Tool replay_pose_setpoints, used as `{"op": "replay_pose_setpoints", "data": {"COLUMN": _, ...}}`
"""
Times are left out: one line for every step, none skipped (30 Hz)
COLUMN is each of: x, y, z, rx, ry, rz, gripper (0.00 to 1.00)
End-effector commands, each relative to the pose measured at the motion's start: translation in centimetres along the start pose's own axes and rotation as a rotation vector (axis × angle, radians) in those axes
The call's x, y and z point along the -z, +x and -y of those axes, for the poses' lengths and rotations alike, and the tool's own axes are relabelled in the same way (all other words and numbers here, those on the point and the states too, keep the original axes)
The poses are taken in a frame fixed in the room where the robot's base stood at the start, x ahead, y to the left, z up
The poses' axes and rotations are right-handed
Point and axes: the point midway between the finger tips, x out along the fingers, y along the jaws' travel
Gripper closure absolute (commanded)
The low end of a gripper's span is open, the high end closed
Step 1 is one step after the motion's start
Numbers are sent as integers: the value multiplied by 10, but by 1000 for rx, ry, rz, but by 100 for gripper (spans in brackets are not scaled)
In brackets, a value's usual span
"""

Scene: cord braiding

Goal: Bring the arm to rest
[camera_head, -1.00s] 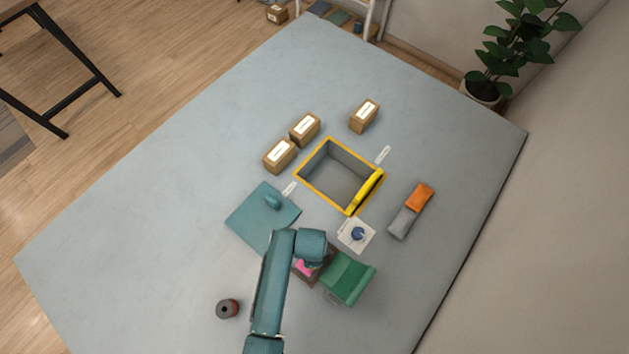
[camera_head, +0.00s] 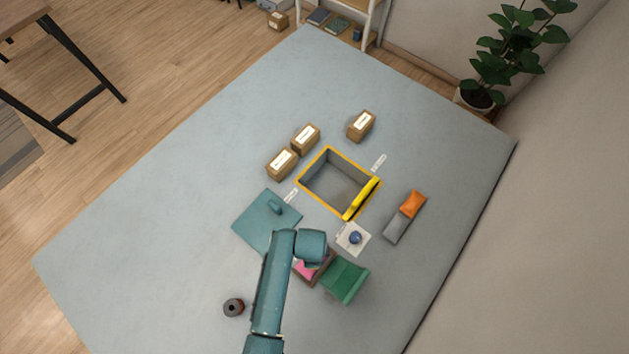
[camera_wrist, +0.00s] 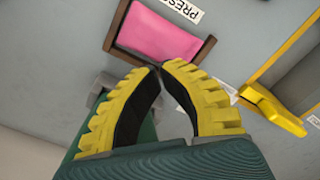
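My gripper (camera_wrist: 160,68) has yellow ribbed fingers with dark inner pads. In the wrist view its tips meet and nothing shows between them. Beyond the tips is a brown-framed tray (camera_wrist: 112,30) with a pink pad (camera_wrist: 160,36) in it, beside a label whose visible letters read "PRES". In the head view my teal arm (camera_head: 272,290) reaches up from the bottom edge, and its wrist end partly covers the pink pad (camera_head: 304,271). The fingers are hidden there. I cannot tell the height of the fingertips above the tray.
A yellow-rimmed grey bin (camera_head: 310,187) stands mid-table with a yellow piece (camera_head: 362,199) at its side. Around it are brown boxes (camera_head: 281,164), a teal panel (camera_head: 258,232), a blue knob (camera_head: 355,238), a green item (camera_head: 344,280), an orange-grey block (camera_head: 397,229) and a dark cylinder (camera_head: 234,307).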

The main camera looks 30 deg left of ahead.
Motion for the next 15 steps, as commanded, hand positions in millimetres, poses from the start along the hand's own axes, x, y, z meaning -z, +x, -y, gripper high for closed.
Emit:
{"op": "replay_pose_setpoints", "data": {"x": 0, "y": -12, "z": 0, "rx": 0, "ry": 0, "rz": 0, "gripper": 100}}
{"op": "replay_pose_setpoints", "data": {"x": 0, "y": -14, "z": 0, "rx": 0, "ry": 0, "rz": 0, "gripper": 100}}
{"op": "replay_pose_setpoints", "data": {"x": 0, "y": -17, "z": 0, "rx": -1, "ry": 0, "rz": 0, "gripper": 100}}
{"op": "replay_pose_setpoints", "data": {"x": 0, "y": -18, "z": 0, "rx": -1, "ry": 0, "rz": 0, "gripper": 100}}
{"op": "replay_pose_setpoints", "data": {"x": 0, "y": -17, "z": -1, "rx": -1, "ry": 0, "rz": 0, "gripper": 100}}
{"op": "replay_pose_setpoints", "data": {"x": 0, "y": -16, "z": -1, "rx": -1, "ry": 0, "rz": 0, "gripper": 100}}
{"op": "replay_pose_setpoints", "data": {"x": 0, "y": -15, "z": -1, "rx": -1, "ry": 0, "rz": 0, "gripper": 100}}
{"op": "replay_pose_setpoints", "data": {"x": 0, "y": -15, "z": 0, "rx": -1, "ry": 0, "rz": 0, "gripper": 100}}
{"op": "replay_pose_setpoints", "data": {"x": 0, "y": -14, "z": 0, "rx": -1, "ry": 0, "rz": 0, "gripper": 100}}
{"op": "replay_pose_setpoints", "data": {"x": 0, "y": -14, "z": 0, "rx": -1, "ry": 0, "rz": 0, "gripper": 100}}
{"op": "replay_pose_setpoints", "data": {"x": 0, "y": -14, "z": 0, "rx": -1, "ry": 0, "rz": 0, "gripper": 100}}
{"op": "replay_pose_setpoints", "data": {"x": 0, "y": -14, "z": 0, "rx": -1, "ry": 0, "rz": 0, "gripper": 100}}
{"op": "replay_pose_setpoints", "data": {"x": 0, "y": -14, "z": 0, "rx": 0, "ry": 0, "rz": 0, "gripper": 100}}
{"op": "replay_pose_setpoints", "data": {"x": 0, "y": -14, "z": 0, "rx": -1, "ry": 0, "rz": 0, "gripper": 100}}
{"op": "replay_pose_setpoints", "data": {"x": 0, "y": -15, "z": 0, "rx": 0, "ry": 0, "rz": 0, "gripper": 100}}
